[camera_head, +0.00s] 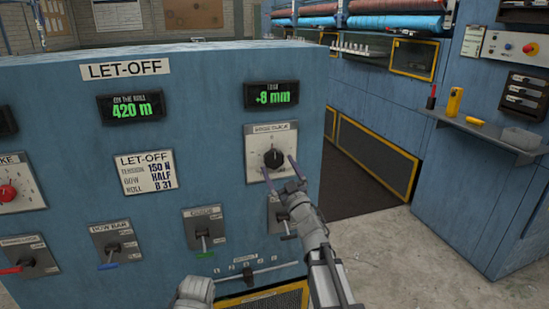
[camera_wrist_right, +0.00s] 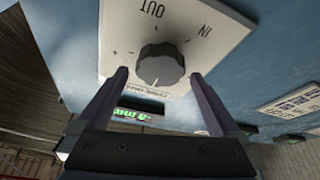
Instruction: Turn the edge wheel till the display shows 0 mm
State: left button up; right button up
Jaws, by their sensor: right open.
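The edge wheel (camera_head: 273,158) is a dark round knob on a white plate (camera_head: 256,136) at the right end of the blue let-off panel. The display (camera_head: 271,95) above it reads +8 mm in green. My right gripper (camera_head: 279,166) is open, one finger to each side in front of the knob, with nothing held. In the right wrist view the knob (camera_wrist_right: 160,65) sits between and just beyond the fingertips (camera_wrist_right: 160,76), with a gap on each side. The plate there carries OUT, IN, plus and minus marks.
A second display (camera_head: 131,108) reads 420 m. A shelf (camera_head: 480,124) with small items stands right, across open floor.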

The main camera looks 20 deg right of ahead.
aim_at(275, 161)
jog(key=p+x, duration=0.1)
jog(key=x, duration=0.2)
jog(key=shift+w+r, duration=0.15)
jog(key=shift+w, duration=0.2)
jog(key=c, duration=1.2)
